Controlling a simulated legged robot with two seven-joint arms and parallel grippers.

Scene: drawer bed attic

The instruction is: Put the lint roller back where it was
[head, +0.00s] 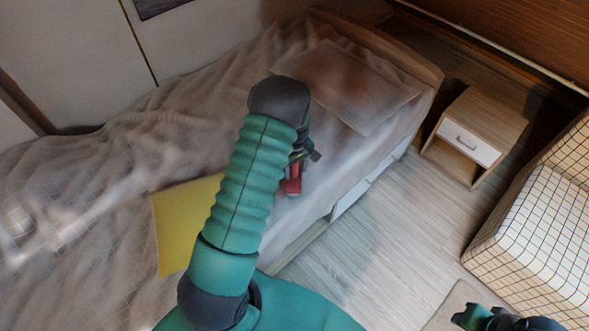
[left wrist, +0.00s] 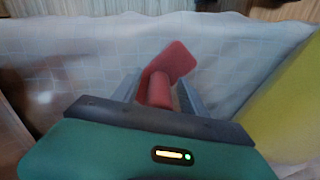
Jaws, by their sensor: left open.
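The red lint roller (head: 294,183) lies on the bed near its front edge, partly hidden by my left arm. In the left wrist view the lint roller (left wrist: 175,62) shows a wide flat red part and a narrower red part nearer the camera. My left gripper (head: 305,158) is just above it, mostly hidden behind the arm in the head view. In the left wrist view the fingers of the left gripper (left wrist: 160,84) are open, one on each side of the narrower red part. I cannot tell if they touch it. My right gripper (head: 505,319) is partly in view at the bottom right, its jaws unclear.
The bed (head: 90,180) has a rumpled cover, a yellow cushion (head: 172,220) and a pillow (head: 350,85). A nightstand (head: 475,135) with a white drawer stands beside it. A checkered sofa (head: 545,225) is at the right.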

